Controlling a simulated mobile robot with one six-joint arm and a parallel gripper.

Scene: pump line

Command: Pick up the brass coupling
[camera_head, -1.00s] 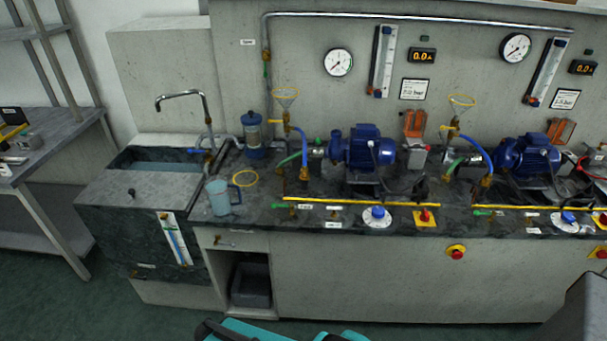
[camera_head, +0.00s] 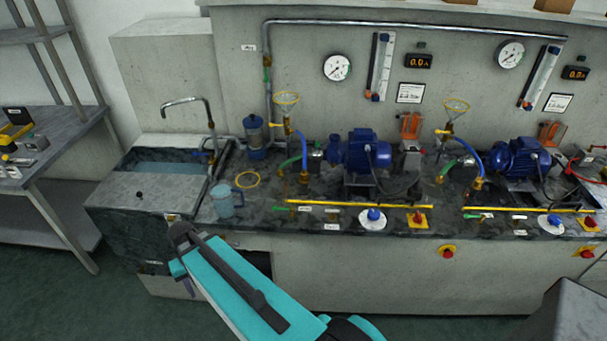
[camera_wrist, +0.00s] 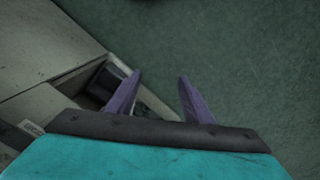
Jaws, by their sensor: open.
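I cannot make out a loose brass coupling in either view. Small brass-coloured fittings (camera_head: 304,177) show at the lower end of the blue hose on the left pump line, too small to tell apart. My gripper (camera_wrist: 160,75) is open and empty in the wrist view, its two purple fingers apart above the green floor. In the head view my teal arm reaches up from the bottom in front of the bench, with its end low at the front of the sink side. The fingers are mostly hidden there.
A sink (camera_head: 165,167) is at the left end of the bench. A clear jug (camera_head: 223,201) stands beside it. A blue pump (camera_head: 366,151) and a second blue pump (camera_head: 517,157) stand on the bench. A side table (camera_head: 62,150) with small items is at far left.

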